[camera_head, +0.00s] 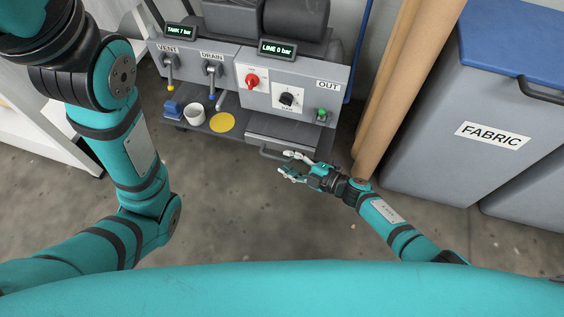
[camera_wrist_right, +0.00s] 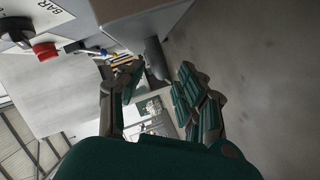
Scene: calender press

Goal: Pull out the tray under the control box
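The control box (camera_head: 290,92) is grey, with a red knob, a black dial and an OUT label. Under its right part is the grey tray (camera_head: 285,128), which looks pushed in, with a bar handle (camera_head: 268,153) at its front. My right gripper (camera_head: 289,166) is at the handle's right end, fingers apart. In the right wrist view my right gripper (camera_wrist_right: 158,92) is open, and a grey bar end (camera_wrist_right: 155,58), likely the handle, lies between or just beyond its fingertips. I cannot tell whether they touch. My left arm rises at the left; its gripper is out of view.
A white cup (camera_head: 194,114), a yellow disc (camera_head: 222,122) and a blue item (camera_head: 173,110) are on the shelf left of the tray. Brown rolls (camera_head: 398,85) and a grey FABRIC bin (camera_head: 470,135) stand at the right. The floor in front is clear.

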